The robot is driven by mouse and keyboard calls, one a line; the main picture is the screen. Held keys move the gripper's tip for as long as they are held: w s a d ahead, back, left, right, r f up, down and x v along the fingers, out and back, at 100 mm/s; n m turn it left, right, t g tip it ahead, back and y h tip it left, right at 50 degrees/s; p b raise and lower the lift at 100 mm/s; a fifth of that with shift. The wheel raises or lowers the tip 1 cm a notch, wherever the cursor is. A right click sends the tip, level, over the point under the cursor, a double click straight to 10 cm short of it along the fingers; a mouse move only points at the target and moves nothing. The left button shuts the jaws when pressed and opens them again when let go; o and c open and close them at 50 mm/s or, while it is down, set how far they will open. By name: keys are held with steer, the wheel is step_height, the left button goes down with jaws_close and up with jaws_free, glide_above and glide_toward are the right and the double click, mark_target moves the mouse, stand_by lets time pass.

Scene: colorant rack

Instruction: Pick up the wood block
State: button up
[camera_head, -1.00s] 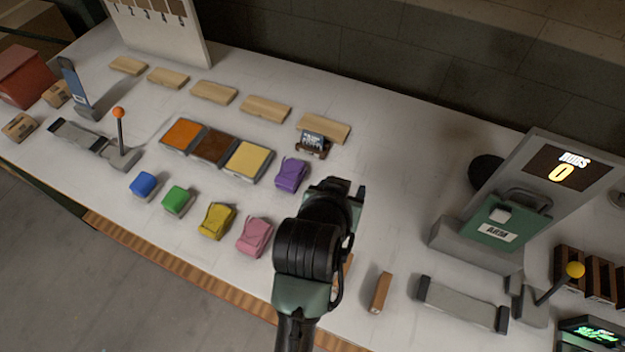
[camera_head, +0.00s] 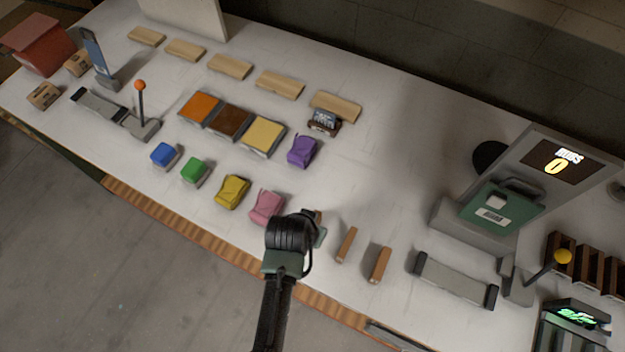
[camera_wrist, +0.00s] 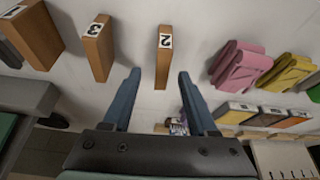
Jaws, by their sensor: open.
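Three upright brown wood blocks stand near the table's front edge. In the wrist view they carry the numbers 2 (camera_wrist: 164,60), 3 (camera_wrist: 97,50) and 1 (camera_wrist: 35,35). In the head view, block 3 (camera_head: 346,245) and block 1 (camera_head: 380,265) show clearly; block 2 (camera_head: 318,216) is mostly hidden behind my wrist. My gripper (camera_wrist: 159,72) is open and empty. Block 2 shows between the lines of its two blue fingers, beyond the tips; no contact shows. In the head view my fingers are hidden by my arm.
A pink pouch-like item (camera_head: 267,207) and a yellow one (camera_head: 232,191) stand left of the blocks. A grey bar with black ends (camera_head: 455,279) lies to the right. Several light wood slabs (camera_head: 335,106) lie along the back.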

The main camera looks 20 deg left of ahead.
steer(key=shift+p+x, duration=0.5)
steer(key=shift+x, duration=2.1)
steer(key=shift+a, duration=0.15)
jaws_close()
